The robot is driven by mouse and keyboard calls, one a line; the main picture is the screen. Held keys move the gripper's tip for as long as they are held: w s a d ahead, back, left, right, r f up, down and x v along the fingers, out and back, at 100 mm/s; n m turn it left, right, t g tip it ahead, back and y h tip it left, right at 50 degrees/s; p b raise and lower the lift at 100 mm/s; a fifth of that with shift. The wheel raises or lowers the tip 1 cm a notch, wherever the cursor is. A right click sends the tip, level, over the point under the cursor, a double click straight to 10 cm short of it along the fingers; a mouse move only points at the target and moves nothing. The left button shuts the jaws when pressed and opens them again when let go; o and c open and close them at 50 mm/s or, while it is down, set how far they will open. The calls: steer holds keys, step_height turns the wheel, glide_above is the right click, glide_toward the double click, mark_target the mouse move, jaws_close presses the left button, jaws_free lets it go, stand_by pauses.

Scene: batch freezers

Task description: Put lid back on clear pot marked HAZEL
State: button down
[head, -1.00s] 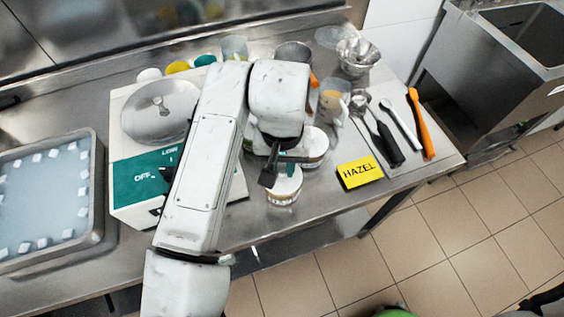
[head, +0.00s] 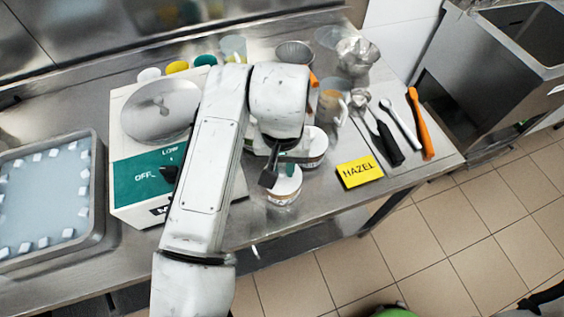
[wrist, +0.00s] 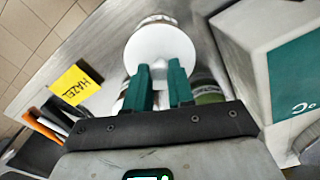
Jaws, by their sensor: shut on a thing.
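My gripper (head: 283,164) is over the front edge of the worktop. Its teal fingers (wrist: 158,84) are shut on a round white lid (wrist: 160,50), which lies flat in front of the fingertips in the wrist view. Under the lid is a clear pot (head: 282,198) with brownish contents, near the front edge. The lid looks level and on or just above the pot's rim; I cannot tell whether it is seated. A yellow card marked HAZEL (head: 360,171) lies to the right of this pot; it also shows in the wrist view (wrist: 75,85).
A second pot (head: 316,152) stands close behind and right. A white and teal machine (head: 140,180) is on the left. A jug (head: 332,103), metal bowls and several utensils (head: 420,125) stand right and back. The worktop's front edge is close.

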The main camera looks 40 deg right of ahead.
steer(key=shift+c, duration=2.1)
jaws_free()
steer(key=shift+r, duration=0.1)
steer(key=shift+r+p, duration=3)
steer(key=shift+r, duration=0.4)
jaws_close()
